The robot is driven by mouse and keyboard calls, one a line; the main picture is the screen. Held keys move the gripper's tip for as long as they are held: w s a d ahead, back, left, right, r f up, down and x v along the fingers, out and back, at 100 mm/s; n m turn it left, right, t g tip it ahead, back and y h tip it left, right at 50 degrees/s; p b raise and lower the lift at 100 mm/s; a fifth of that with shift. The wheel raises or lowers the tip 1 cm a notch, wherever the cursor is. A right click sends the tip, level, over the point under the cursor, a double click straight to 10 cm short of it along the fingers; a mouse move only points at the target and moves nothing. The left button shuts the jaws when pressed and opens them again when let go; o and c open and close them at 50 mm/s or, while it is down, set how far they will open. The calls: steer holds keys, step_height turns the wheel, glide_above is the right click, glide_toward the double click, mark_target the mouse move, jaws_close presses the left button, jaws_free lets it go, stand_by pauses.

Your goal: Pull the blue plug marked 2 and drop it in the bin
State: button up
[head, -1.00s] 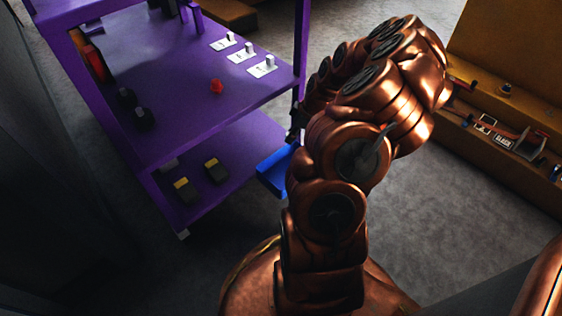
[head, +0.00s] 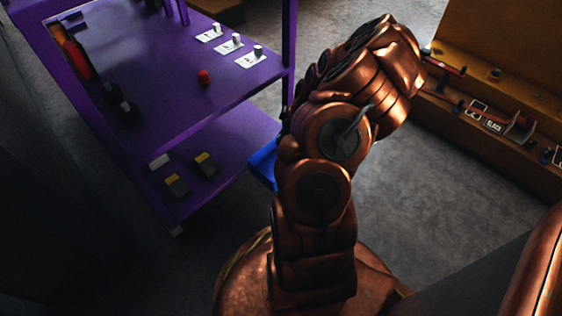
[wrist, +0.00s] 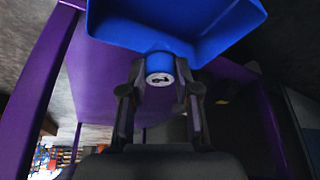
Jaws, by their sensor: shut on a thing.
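The blue plug (wrist: 159,68) has a white end disc with a dark mark that looks like a 2, turned sideways. My gripper (wrist: 160,72) is shut on it, one dark finger on each side. The blue bin (wrist: 205,45) is just beyond the plug at the top of the wrist view; the plug overlaps its edge there, and I cannot tell the gap between them. In the head view the bin (head: 262,164) shows at the right side of the purple cart, partly behind my arm. My gripper and the plug are hidden there.
The purple cart (head: 150,85) carries a red knob (head: 204,77), white labelled switches (head: 236,42) and dark items; its lower shelf holds two dark-yellow blocks (head: 205,163). A yellow bench (head: 490,95) with cables stands at right. Grey floor (head: 430,190) between is clear.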

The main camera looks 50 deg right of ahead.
steer(key=o, duration=1)
steer(key=shift+r, duration=0.15)
steer(key=v, duration=1.2)
